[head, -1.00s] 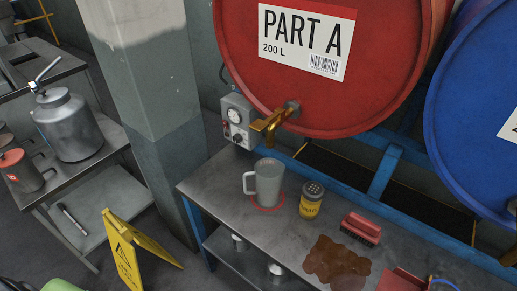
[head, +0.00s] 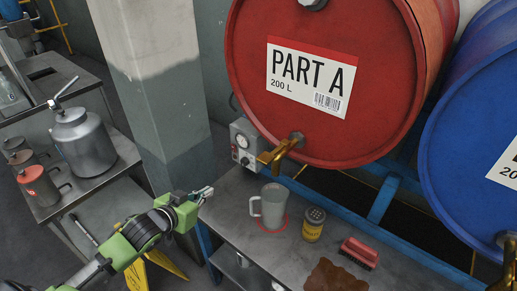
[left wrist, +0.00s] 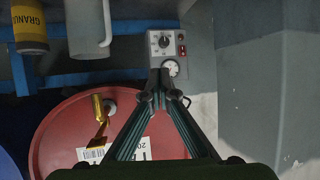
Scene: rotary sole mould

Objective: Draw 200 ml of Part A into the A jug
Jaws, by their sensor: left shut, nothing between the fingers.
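The red PART A drum (head: 310,125) lies on its side with a brass tap (head: 277,152) low on its front. The tap also shows in the left wrist view (left wrist: 99,115). The grey jug (head: 272,207) stands upright on a red ring on the bench, below the tap. It shows partly in the left wrist view (left wrist: 88,25). A grey control box (head: 243,143) with a dial sits left of the tap. My left gripper (head: 207,192) is shut and empty, left of the jug. In the left wrist view its tips (left wrist: 163,75) overlap the box's edge; contact cannot be told.
A yellow-labelled shaker (head: 313,226), a red brush (head: 358,253) and a brown spill (head: 335,278) are on the metal bench. A blue drum (head: 470,140) lies to the right. A pillar (head: 150,80) and a yellow floor sign (head: 137,276) are at the left.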

